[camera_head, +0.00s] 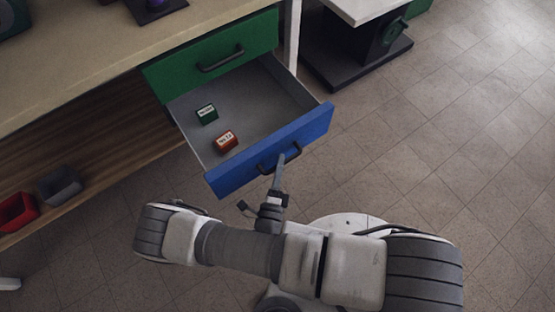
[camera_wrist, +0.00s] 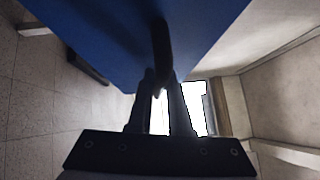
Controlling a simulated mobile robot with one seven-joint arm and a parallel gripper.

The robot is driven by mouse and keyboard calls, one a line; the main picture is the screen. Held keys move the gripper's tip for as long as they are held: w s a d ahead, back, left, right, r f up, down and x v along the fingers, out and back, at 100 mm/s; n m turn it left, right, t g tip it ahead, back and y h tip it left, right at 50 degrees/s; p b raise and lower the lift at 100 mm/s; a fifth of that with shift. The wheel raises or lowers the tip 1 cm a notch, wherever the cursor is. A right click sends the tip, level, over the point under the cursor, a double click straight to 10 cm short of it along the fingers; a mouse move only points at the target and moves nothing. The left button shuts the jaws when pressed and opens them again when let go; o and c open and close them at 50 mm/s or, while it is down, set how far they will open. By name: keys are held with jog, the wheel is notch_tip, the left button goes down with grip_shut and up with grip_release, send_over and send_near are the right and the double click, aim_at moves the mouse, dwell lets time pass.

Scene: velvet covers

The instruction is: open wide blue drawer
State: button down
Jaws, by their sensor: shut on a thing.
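The wide blue drawer (camera_head: 252,160) is pulled well out from under the workbench, below a closed green drawer (camera_head: 215,62). Its dark handle (camera_head: 266,166) is on the blue front, which also shows in the wrist view (camera_wrist: 110,35). My gripper (camera_head: 281,160) is shut on this handle (camera_wrist: 162,50); the fingers (camera_wrist: 162,85) meet it at its end in the wrist view. A green box (camera_head: 207,114) and an orange-red box (camera_head: 226,139) lie inside the drawer. The exact finger contact is partly hidden.
The wooden bench top (camera_head: 75,50) is above. A lower shelf (camera_head: 95,160) at left holds a red bin (camera_head: 15,212) and a grey bin (camera_head: 60,185). A black-based stand (camera_head: 355,70) is behind at right. The tiled floor at right is clear.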

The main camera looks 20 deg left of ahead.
jog(key=c, duration=0.8)
grip_release()
jog(key=shift+c, duration=0.2)
jog(key=s+f, duration=0.1)
jog(key=s, duration=0.6)
jog(key=shift+s+d+p, duration=0.25)
jog(key=shift+s+p, duration=0.05)
jog(key=shift+p, duration=0.1)
